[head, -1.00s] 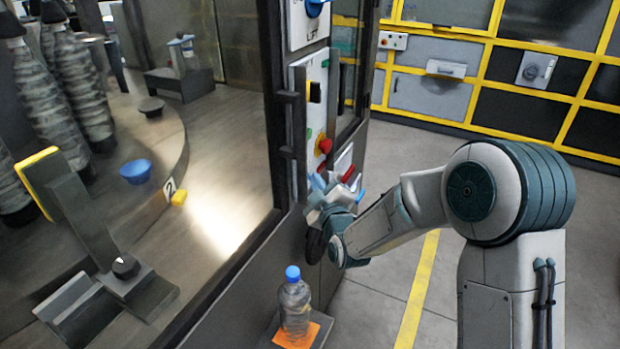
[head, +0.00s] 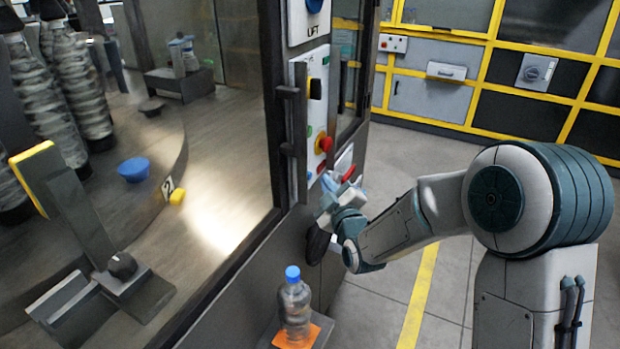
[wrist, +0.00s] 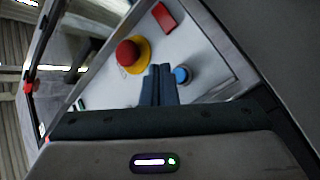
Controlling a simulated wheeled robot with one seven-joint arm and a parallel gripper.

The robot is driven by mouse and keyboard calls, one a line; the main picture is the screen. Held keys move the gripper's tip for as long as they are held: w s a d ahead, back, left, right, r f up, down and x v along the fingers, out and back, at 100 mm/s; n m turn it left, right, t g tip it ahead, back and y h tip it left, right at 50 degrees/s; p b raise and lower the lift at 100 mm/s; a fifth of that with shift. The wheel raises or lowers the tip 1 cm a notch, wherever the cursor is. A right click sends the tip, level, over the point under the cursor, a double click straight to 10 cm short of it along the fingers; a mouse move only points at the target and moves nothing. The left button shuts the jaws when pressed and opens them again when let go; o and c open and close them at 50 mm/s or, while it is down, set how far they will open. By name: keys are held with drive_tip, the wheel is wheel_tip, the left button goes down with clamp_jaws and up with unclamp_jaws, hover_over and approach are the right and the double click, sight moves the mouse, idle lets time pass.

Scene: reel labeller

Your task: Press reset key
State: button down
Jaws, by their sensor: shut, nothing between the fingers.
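The control panel (head: 317,110) is a light upright plate on the machine's dark post. In the wrist view a round blue button (wrist: 182,75) sits on it, just right of my fingertips. The blue button also shows small in the head view (head: 309,176), left of my gripper (head: 326,186). No label reading "reset" is legible. My gripper's dark blue fingers (wrist: 158,72) are shut and empty, in front of the panel. I cannot tell whether they touch it; in the head view they appear apart from the button.
A red mushroom button (wrist: 130,54) on a yellow collar is close left of my fingers. A red rectangular part (wrist: 165,17) lies beyond. A dark door handle (head: 290,120) is left of the panel. A bottle (head: 294,305) stands below on an orange mat. Floor at right is free.

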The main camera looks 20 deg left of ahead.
drive_tip(key=d+b, duration=0.1)
drive_tip(key=d, duration=0.3)
drive_tip(key=shift+s, duration=0.15)
idle(0.7)
drive_tip(key=s+d+f+m+g+h, duration=0.15)
drive_tip(key=d+m+h, duration=0.3)
drive_tip(key=d, duration=0.55)
drive_tip(key=s+d+m+g+h, duration=0.3)
drive_tip(key=d+m+h, duration=0.15)
drive_tip(key=d, duration=0.55)
drive_tip(key=s+d+m+g+h, duration=0.1)
drive_tip(key=s+d+m+g, duration=0.2)
drive_tip(key=s+d, duration=0.3)
drive_tip(key=s+d+m+g+h, duration=0.2)
drive_tip(key=s+d+m+g, duration=0.2)
drive_tip(key=s, duration=1)
drive_tip(key=shift+s+d+f+m, duration=0.4)
drive_tip(key=shift+d+m, duration=0.6)
drive_tip(key=shift+d, duration=0.25)
